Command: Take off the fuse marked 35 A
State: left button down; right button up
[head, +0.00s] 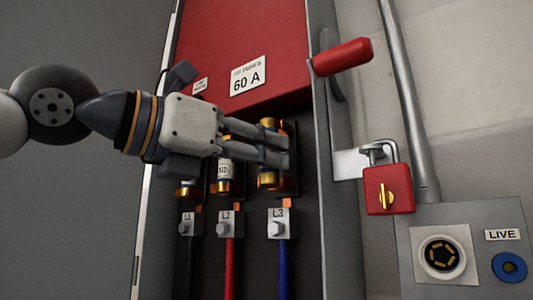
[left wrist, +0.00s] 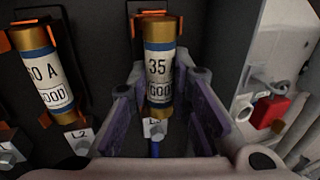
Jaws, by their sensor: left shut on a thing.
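The fuse marked 35 A (left wrist: 159,62) has brass ends, a blue band and a white label that also reads GOOD. It stands upright at the L3 position, by its orange clips. In the head view its brass lower end (head: 268,181) shows below my fingers, which hide its middle. My left gripper (head: 284,150) reaches in from the left and is shut on this fuse. In the left wrist view the fingers of my left gripper (left wrist: 158,90) flank its lower half. My right gripper is not in view.
Another fuse (left wrist: 46,75), its label partly readable as "0 A", stands at L2, close left. A red panel with a 60 A sign (head: 248,77) is above. A red handle (head: 343,57) and red padlock (head: 388,188) are right. A LIVE socket panel (head: 443,253) is lower right.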

pick_arm(q)
jog(key=shift+v, duration=1.05)
jog(key=shift+s+d, duration=0.1)
jog(key=shift+s, duration=0.2)
jog(key=shift+s+a, duration=0.7)
jog(key=shift+s, duration=0.3)
jog(key=shift+s+a, duration=0.75)
jog(key=shift+s, duration=0.25)
